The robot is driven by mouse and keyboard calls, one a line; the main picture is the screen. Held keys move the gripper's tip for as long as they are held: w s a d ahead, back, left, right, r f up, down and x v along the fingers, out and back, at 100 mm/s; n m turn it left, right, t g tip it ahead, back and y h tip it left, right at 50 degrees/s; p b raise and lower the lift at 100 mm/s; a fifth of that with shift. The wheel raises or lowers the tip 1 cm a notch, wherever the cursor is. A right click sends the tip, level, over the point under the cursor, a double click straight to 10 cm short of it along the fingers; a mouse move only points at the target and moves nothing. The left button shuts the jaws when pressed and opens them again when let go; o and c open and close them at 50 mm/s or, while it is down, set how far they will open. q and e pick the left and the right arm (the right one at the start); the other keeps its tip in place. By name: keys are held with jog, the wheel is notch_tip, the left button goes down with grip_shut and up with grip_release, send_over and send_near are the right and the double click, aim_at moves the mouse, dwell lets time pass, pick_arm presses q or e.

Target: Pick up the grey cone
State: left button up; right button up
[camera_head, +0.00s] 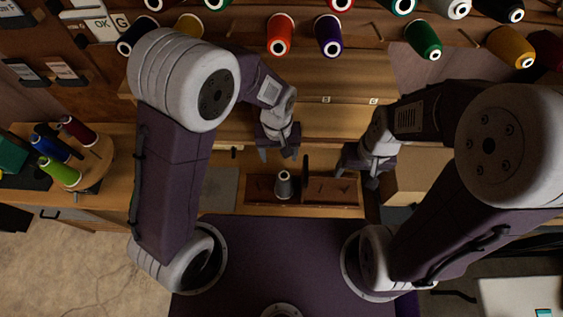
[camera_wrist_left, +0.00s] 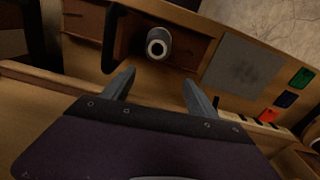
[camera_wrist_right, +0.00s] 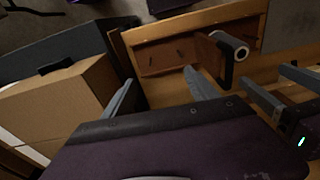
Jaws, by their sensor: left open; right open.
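The grey cone (camera_head: 284,186) stands upright in the left part of a wooden tray (camera_head: 335,192) between my two arms. It also shows in the left wrist view (camera_wrist_left: 157,45), beyond the fingertips, and in the right wrist view (camera_wrist_right: 230,46), partly behind a dark upright part. My left gripper (camera_head: 278,152) is open and empty, above and behind the cone, apart from it. My right gripper (camera_head: 357,172) is open and empty, near the right end of the tray and to the right of the cone.
Several thread cones, such as an orange one (camera_head: 279,36) and a purple one (camera_head: 329,36), hang on the wall pegs above. A cardboard box (camera_head: 402,178) stands right of the tray. A rotating stand with coloured cones (camera_head: 60,171) is at the left. A grey mat (camera_head: 221,188) lies left of the tray.

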pick_arm(q)
jog(key=s+d+r, duration=0.1)
jog(key=s, duration=0.2)
jog(key=p, duration=0.1)
send_over(284, 176)
jog(key=s, duration=0.1)
jog(key=shift+f, duration=2.25)
jog(key=shift+m, duration=0.4)
jog(key=f, duration=0.2)
jog(key=f+p, duration=0.1)
jog(key=f, duration=0.1)
jog(key=shift+s, duration=0.35)
jog(key=shift+w+d+f, duration=0.1)
jog(key=shift+w+f, duration=0.1)
jog(key=shift+f, duration=0.25)
jog(key=shift+s, duration=0.1)
jog(key=c, duration=0.8)
grip_shut()
pick_arm(e)
jog(key=r, duration=0.2)
jog(key=s+r, duration=0.1)
jog(key=shift+a+r, duration=0.2)
jog(key=shift+a, duration=0.1)
